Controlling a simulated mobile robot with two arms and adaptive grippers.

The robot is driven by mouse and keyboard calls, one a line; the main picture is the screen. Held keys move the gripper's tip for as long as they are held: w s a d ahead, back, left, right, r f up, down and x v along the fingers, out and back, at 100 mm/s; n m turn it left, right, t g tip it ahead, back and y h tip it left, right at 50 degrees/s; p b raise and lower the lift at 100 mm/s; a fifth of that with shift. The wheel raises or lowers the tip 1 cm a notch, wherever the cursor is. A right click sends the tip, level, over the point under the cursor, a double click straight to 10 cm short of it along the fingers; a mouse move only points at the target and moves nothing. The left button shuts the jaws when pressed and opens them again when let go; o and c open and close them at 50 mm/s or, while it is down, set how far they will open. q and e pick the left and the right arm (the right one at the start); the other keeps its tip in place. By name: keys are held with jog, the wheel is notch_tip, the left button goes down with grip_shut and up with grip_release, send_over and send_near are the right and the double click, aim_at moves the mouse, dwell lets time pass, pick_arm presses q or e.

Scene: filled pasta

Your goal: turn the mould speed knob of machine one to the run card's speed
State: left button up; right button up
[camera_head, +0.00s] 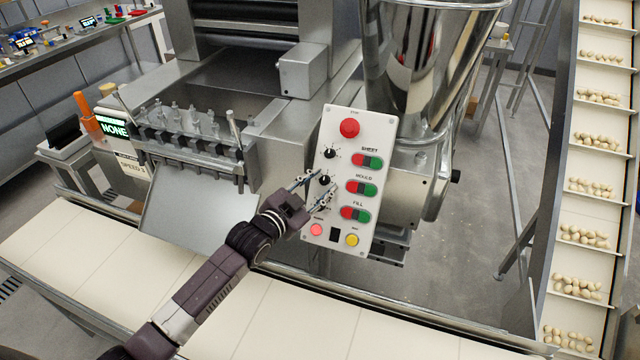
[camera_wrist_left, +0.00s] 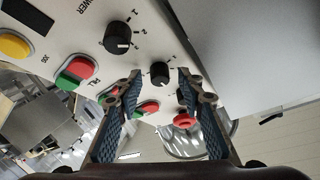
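A white control panel (camera_head: 383,130) faces me. It has black knobs down its left side, level with the SHEET, MOULD and FILL button pairs. The upper knob (camera_head: 330,152) is clear; the knob beside MOULD (camera_head: 324,180) shows between my left gripper's fingers. My left gripper (camera_head: 321,184) is open at the panel, its fingers apart. In the left wrist view, one black knob (camera_wrist_left: 160,73) appears between the open fingertips, with dark gaps unclear; a larger knob (camera_wrist_left: 118,38) is nearer the camera. A card reading SPEED (camera_head: 133,165) stands left; its digit is hard to read.
A green-lit display reading NONE (camera_head: 113,126) stands above the card. A red stop button (camera_head: 349,128) tops the panel. A steel hopper (camera_head: 425,60) rises behind it. A pale conveyor (camera_head: 270,315) runs in front; an inclined conveyor with pasta (camera_head: 585,235) is at right.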

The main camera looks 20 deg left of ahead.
pick_arm(q)
jog(key=v, duration=1.2)
dwell(0.5)
